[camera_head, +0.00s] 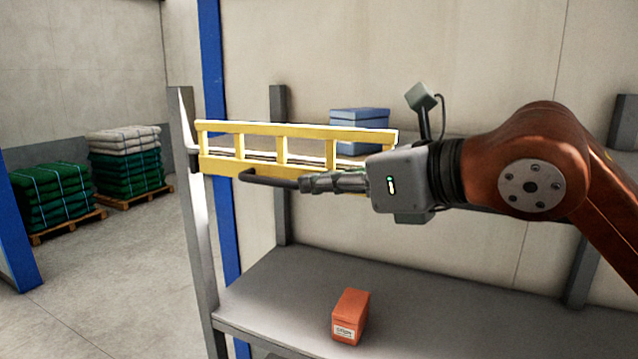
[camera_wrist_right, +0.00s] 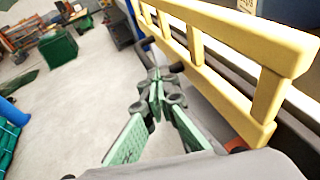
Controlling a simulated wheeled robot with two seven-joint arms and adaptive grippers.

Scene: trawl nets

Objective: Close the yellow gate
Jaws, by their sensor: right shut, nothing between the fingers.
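The yellow gate (camera_head: 283,132) has a top rail, short uprights and a lower board. Its left end is at the grey post (camera_head: 186,130), and it reaches right across the front of the upper shelf. In the right wrist view the gate (camera_wrist_right: 215,35) runs along the upper right. My right gripper (camera_head: 308,184) is shut and empty, low on the near side of the gate. A dark bar (camera_head: 262,178) lies in line with its fingertips; I cannot tell whether they touch. The green-padded fingers (camera_wrist_right: 155,82) are together beside the gate. My left gripper is not in view.
A blue box (camera_head: 360,118) is behind the gate's right part. An orange box (camera_head: 350,315) stands on the lower shelf (camera_head: 270,300). Stacked green bundles (camera_head: 50,195) and a green and white stack (camera_head: 125,160) sit on pallets at left. The floor between is clear.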

